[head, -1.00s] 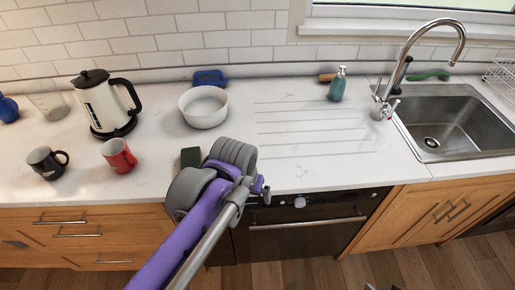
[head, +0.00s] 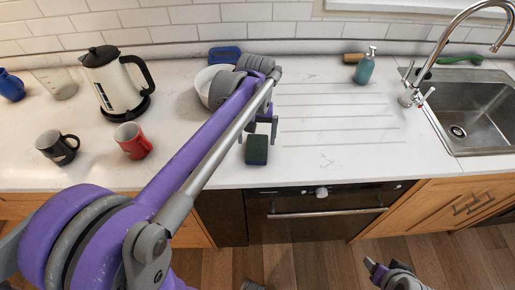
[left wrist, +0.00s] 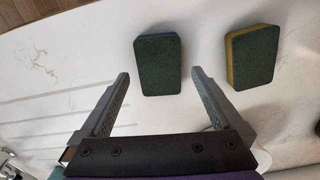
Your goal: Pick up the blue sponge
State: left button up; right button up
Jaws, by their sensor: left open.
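The blue sponge (head: 256,150) lies flat near the counter's front edge, with its dark green top showing in the head view. In the left wrist view its blue side shows under the green top (left wrist: 158,66). My left gripper (head: 259,129) is open and empty, with its fingers pointing down just over and behind the sponge. In the left wrist view the sponge appears beyond the gap between the fingertips (left wrist: 160,76), not touching them. A second sponge (left wrist: 251,56), green-topped with a yellow side, lies beside it; my left arm hides it in the head view.
A white bowl (head: 203,84) stands behind my left arm. A red mug (head: 131,140), a black mug (head: 55,148) and a kettle (head: 112,82) stand left. The grooved drainboard (head: 335,110) is clear. Part of my right arm shows low at right, its fingers unclear.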

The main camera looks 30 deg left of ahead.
aim_at(257, 149)
pick_arm(q)
jog(key=f, duration=0.4)
jog(key=shift+s+d+f, duration=0.2)
jog(key=shift+c, duration=0.3)
jog(key=c, duration=0.5)
jog(key=shift+r, duration=0.1)
notch_tip(257, 149, up, 10)
